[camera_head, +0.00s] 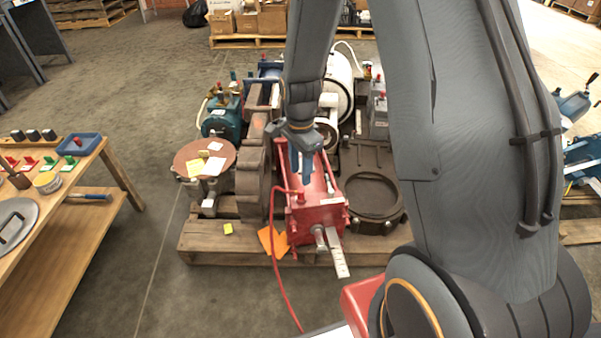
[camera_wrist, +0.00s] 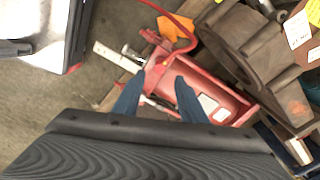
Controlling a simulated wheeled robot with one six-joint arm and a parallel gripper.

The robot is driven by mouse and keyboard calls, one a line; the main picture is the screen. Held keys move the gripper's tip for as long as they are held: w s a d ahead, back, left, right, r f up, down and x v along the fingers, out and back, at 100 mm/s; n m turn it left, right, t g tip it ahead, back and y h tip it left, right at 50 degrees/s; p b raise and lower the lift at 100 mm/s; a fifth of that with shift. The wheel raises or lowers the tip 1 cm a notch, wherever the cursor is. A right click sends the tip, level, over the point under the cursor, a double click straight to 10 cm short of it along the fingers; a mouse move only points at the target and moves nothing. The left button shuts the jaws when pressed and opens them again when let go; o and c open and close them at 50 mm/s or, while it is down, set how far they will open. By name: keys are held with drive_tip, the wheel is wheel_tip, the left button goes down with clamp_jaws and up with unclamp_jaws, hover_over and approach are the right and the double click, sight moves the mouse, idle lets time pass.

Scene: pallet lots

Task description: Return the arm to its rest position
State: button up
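My gripper (camera_head: 301,168) hangs from my grey arm over a pallet lot, in the middle of the head view. Its two blue fingers point down above a red metal unit (camera_head: 318,216). In the wrist view the fingers of my gripper (camera_wrist: 158,92) stand apart, with nothing held between them. The red unit shows beyond them in the wrist view (camera_wrist: 213,97). I cannot tell how much height lies between the fingertips and the unit. My arm's upper links hide part of the right side of the head view.
The wooden pallet (camera_head: 225,253) carries a brown cast wheel (camera_head: 252,182), a round rusty plate (camera_head: 190,158) and a dark ring housing (camera_head: 372,193). A red hose (camera_head: 277,278) trails onto the floor. A wooden bench (camera_head: 75,215) stands left, with clear floor between.

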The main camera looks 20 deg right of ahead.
idle(0.3)
drive_tip(key=s+a+r+n, duration=0.7)
drive_tip(key=s+r+n, duration=0.3)
drive_tip(key=s, duration=0.2)
drive_tip(key=s+a+r+n, duration=0.8)
drive_tip(key=s+r+n, duration=0.15)
drive_tip(key=s, duration=0.25)
drive_tip(key=s+d+r+m+p, duration=0.1)
drive_tip(key=d+r+m+p, duration=0.3)
drive_tip(key=d+r+p, duration=1.1)
drive_tip(key=shift+r+m+p, duration=0.35)
drive_tip(key=shift+r+p, duration=1.2)
drive_tip(key=shift+p, duration=2.95)
drive_tip(key=shift+s+d, duration=0.1)
